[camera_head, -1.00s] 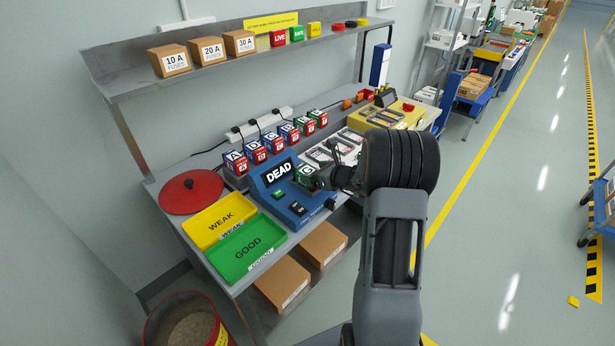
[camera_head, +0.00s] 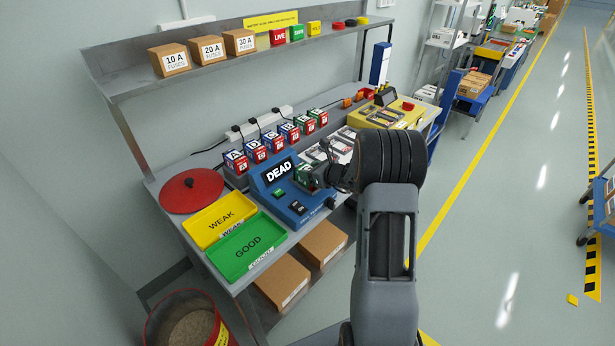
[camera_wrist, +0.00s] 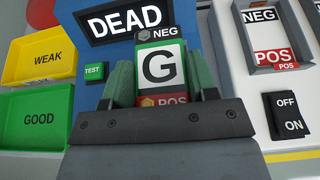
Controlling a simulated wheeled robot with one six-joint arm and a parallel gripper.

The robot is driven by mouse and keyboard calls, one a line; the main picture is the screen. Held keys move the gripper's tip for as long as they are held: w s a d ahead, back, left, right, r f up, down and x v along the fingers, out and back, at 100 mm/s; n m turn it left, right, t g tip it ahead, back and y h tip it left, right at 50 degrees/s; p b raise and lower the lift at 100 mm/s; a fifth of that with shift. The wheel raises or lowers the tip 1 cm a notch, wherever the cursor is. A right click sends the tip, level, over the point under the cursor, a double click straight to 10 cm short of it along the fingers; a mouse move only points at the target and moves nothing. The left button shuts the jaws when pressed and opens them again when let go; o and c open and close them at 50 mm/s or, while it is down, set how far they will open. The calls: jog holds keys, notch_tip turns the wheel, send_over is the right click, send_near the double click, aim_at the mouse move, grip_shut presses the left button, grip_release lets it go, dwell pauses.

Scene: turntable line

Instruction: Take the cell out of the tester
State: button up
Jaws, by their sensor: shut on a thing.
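The blue tester (camera_head: 268,184) stands at the front of the bench, its screen reading DEAD. The cell marked G (camera_wrist: 159,68) is white, black and green. It sits between my gripper's two fingers (camera_wrist: 158,92) in the wrist view. My gripper (camera_head: 318,176) is shut on the cell at the right part of the tester in the head view. The tester's NEG label (camera_wrist: 166,31) shows above the cell and a red POS label (camera_wrist: 174,99) below it. The cell's lower end is hidden, so I cannot tell whether it touches the tester's slot.
The yellow WEAK tray (camera_head: 219,222) and green GOOD tray (camera_head: 246,249) lie left of the tester. Several lettered cells (camera_head: 262,152) stand in a row behind it. A green TEST button (camera_wrist: 94,71) is left of the cell. An OFF/ON switch (camera_wrist: 285,113) is to its right.

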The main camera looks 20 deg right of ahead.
jog(key=c, duration=0.5)
jog(key=shift+r, duration=0.15)
